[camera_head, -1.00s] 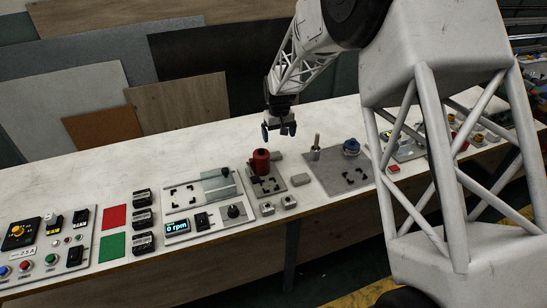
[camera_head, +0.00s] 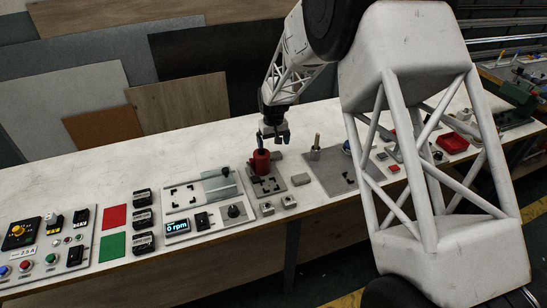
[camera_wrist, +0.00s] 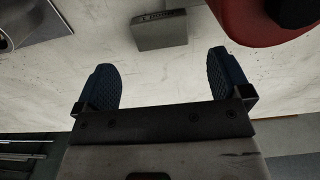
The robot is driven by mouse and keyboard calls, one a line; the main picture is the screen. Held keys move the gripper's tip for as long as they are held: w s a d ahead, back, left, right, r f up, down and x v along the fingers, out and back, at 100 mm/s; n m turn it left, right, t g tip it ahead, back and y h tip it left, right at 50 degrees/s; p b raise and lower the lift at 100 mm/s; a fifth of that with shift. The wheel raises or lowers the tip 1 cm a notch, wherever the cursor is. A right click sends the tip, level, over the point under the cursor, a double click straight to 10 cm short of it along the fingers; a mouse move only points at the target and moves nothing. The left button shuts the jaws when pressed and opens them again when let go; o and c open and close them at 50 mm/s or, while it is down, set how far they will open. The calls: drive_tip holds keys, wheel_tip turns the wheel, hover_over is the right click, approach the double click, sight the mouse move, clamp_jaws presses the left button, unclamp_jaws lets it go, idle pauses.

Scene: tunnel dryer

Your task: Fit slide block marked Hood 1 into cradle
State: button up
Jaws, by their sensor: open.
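A small grey block (camera_wrist: 160,30) with dark, hard-to-read lettering on its edge lies on the bench in the wrist view. In the head view my gripper (camera_head: 273,136) hangs above and behind the block and red cylinder. I cannot tell which fixture is the cradle; black corner pieces (camera_head: 264,186) sit on the plate by the red cylinder.
The red cylinder (camera_wrist: 262,22) stands close to the right finger in the wrist view. A grey plate (camera_head: 332,173) with an upright post (camera_head: 316,143) lies to the right. A panel (camera_head: 205,203) lies to the left. The bench behind is clear.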

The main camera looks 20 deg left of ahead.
sight(273, 153)
idle(0.3)
drive_tip(key=shift+s+f, duration=0.15)
drive_tip(key=shift+f, duration=2.5)
drive_tip(key=c, duration=1.3)
drive_tip(key=shift+r, duration=0.15)
drive_tip(key=shift+r, duration=4.9)
